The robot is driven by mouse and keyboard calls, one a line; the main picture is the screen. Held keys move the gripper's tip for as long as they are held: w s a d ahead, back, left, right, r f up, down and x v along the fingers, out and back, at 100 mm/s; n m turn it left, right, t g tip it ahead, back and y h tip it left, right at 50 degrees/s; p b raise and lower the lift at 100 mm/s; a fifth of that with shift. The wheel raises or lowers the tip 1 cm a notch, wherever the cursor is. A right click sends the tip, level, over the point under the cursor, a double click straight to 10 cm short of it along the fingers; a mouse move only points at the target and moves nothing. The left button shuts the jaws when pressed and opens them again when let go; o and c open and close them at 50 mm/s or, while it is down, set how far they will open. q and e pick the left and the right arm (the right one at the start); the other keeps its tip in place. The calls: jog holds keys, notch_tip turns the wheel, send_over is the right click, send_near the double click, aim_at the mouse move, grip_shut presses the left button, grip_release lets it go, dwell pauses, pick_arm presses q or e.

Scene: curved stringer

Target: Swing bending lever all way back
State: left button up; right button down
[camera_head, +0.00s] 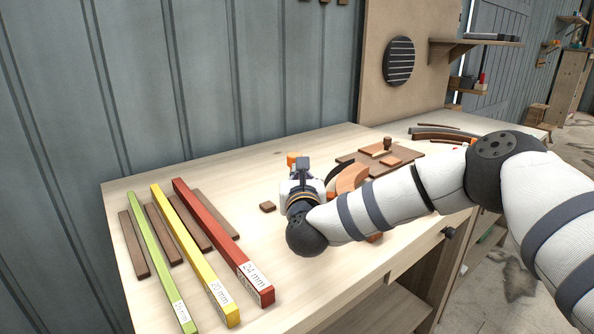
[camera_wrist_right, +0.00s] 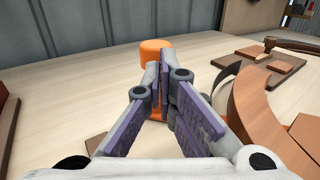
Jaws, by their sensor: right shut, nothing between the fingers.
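An orange upright handle (camera_head: 292,158), which I take for the bending lever's grip, stands on the bench at the far side of my right gripper (camera_head: 303,160). In the right wrist view the handle (camera_wrist_right: 155,52) rises just behind the fingertips (camera_wrist_right: 167,62), and a strip of orange shows between the fingers. The fingers are shut with nothing held. I cannot tell whether they touch the handle. A curved wooden form (camera_wrist_right: 262,118) is right of the gripper; it also shows in the head view (camera_head: 352,178), partly behind my right arm. The rest of the lever is hidden.
Green (camera_head: 160,258), yellow (camera_head: 195,255) and red (camera_head: 225,242) marked bars lie at the left among dark wood strips. A small brown block (camera_head: 267,206) lies left of my gripper. A brown board (camera_head: 350,158) with pieces lies behind the form. Bench between bars and gripper is mostly clear.

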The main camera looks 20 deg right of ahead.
pick_arm(q)
jog(key=shift+s+f, duration=0.1)
pick_arm(e)
jog(key=shift+w+d, duration=0.2)
jog(key=shift+w, duration=0.5)
